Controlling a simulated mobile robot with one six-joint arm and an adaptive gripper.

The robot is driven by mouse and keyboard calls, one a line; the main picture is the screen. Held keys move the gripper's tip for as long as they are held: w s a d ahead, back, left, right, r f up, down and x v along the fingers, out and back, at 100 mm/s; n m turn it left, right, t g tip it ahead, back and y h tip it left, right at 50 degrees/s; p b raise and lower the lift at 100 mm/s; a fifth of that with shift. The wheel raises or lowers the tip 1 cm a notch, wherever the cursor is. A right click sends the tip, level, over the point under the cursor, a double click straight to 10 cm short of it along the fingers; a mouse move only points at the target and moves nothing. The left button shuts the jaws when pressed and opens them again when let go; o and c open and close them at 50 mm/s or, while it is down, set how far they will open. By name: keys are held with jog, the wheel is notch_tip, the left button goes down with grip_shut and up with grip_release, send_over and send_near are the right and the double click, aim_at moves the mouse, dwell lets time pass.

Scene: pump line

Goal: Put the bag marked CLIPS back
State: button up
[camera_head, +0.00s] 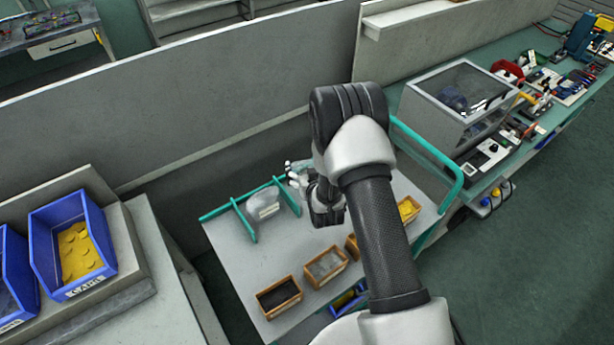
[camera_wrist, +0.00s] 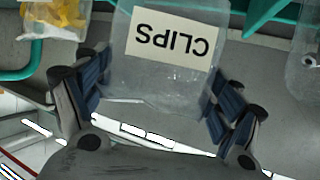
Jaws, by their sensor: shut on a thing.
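The clear bag marked CLIPS (camera_wrist: 150,85) is in my gripper (camera_wrist: 158,72) in the wrist view. Its white label reads upside down there. The blue-padded fingers are at the two sides of the bag, shut on it. In the camera_head view my gripper (camera_head: 322,200) is above the far part of a grey trolley top (camera_head: 235,240), partly hidden by my arm. The held bag cannot be made out clearly there. Another clear bag (camera_head: 263,205) stands between teal dividers (camera_head: 244,220) on the trolley, left of my gripper.
Wooden boxes (camera_head: 279,297) stand along the trolley's near side. A teal rail (camera_head: 440,165) edges its right end. In the wrist view, a bag with yellow pieces (camera_wrist: 55,18) is at upper left and a clear bag (camera_wrist: 305,65) at right. Blue bins (camera_head: 72,240) stand far left.

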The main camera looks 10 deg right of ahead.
jog(key=shift+f+b, duration=0.3)
jog(key=shift+f, duration=1.5)
jog(key=shift+f, duration=0.2)
jog(key=o, duration=0.9)
jog(key=shift+r, duration=0.1)
